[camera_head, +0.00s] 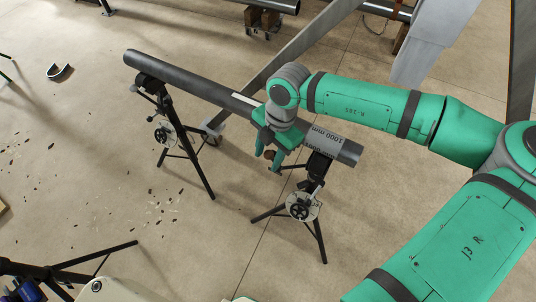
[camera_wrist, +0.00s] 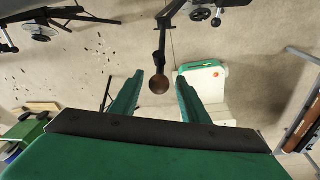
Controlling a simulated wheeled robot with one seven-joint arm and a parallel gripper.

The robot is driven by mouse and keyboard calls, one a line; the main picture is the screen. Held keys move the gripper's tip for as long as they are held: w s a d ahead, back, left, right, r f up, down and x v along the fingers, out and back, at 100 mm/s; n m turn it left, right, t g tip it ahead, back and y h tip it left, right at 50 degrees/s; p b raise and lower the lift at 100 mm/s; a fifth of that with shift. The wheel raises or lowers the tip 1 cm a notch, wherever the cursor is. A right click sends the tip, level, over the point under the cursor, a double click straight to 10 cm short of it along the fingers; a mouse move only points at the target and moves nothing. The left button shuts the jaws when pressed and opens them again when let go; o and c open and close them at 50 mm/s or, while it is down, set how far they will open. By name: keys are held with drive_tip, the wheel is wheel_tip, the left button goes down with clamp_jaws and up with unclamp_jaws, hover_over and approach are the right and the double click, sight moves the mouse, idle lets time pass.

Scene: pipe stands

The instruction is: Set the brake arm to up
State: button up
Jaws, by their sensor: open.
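The brake arm (camera_wrist: 162,52) is a thin dark bar ending in a brown ball knob (camera_wrist: 159,84). It juts from the nearer pipe stand (camera_head: 316,170), below the grey pipe; its exact tilt is hard to tell. In the head view the knob (camera_head: 270,155) shows just beside my fingers, and part of the bar is hidden. My green gripper (camera_head: 268,159) points down near the pipe's right part. In the wrist view my gripper (camera_wrist: 160,80) is open, with the knob between its fingertips and no clear contact.
The long grey pipe (camera_head: 190,88) rests across the nearer stand and a second tripod stand (camera_head: 165,125) at left. A slanted grey beam (camera_head: 300,43) stands behind. Dark debris (camera_head: 160,200) litters the floor at left. Another tripod (camera_head: 65,270) is at lower left.

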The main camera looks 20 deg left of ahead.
wheel_tip(320, 180, up, 10)
drive_tip(key=w+d, duration=0.1)
drive_tip(key=shift+d+r, duration=0.25)
drive_tip(key=shift+a, duration=0.1)
idle(0.5)
